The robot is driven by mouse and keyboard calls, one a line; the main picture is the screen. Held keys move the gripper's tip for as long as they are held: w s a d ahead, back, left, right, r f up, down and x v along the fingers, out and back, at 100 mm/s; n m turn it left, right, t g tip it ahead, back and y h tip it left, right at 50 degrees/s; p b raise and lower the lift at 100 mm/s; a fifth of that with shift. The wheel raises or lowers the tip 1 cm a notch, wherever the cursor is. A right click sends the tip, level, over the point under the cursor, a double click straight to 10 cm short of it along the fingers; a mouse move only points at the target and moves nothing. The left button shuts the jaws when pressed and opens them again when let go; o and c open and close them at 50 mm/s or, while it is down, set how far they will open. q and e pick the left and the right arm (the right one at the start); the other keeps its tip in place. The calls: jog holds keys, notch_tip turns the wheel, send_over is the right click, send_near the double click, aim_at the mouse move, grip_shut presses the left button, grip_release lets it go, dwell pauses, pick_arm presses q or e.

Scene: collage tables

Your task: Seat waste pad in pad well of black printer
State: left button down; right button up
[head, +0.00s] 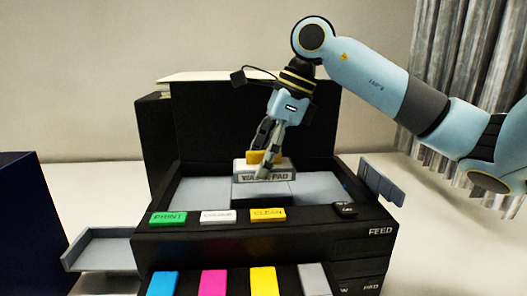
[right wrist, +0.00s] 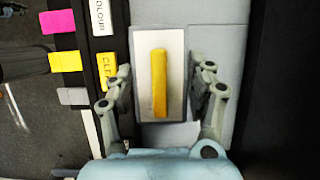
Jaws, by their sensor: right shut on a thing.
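The waste pad (head: 262,173) is a grey block with a yellow grip bar on top and its name on the front. In the right wrist view the pad (right wrist: 143,70) lies lengthwise between the fingers. My right gripper (head: 268,160) points down and is shut on the pad, one finger crossing its label. The black printer (head: 300,240) stands open below, with a grey inner deck. The pad well is hidden or not clear, and I cannot tell whether the pad touches anything. My left gripper is out of view.
The printer's raised black lid (head: 220,120) stands close behind the gripper. Green, white and yellow buttons (head: 268,215) line the front panel, with coloured cartridges below. A grey tray (head: 105,248) juts out left, and a grey flap (head: 382,182) sticks out right.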

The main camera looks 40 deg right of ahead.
notch_tip(320, 180, down, 6)
jog(key=b, duration=0.3)
jog(key=shift+f+b, duration=0.45)
jog(key=shift+b, duration=0.2)
jog(key=shift+r, duration=0.1)
jog(key=o, duration=1.3)
jog(key=shift+w+d, duration=0.1)
jog(key=shift+c, duration=0.2)
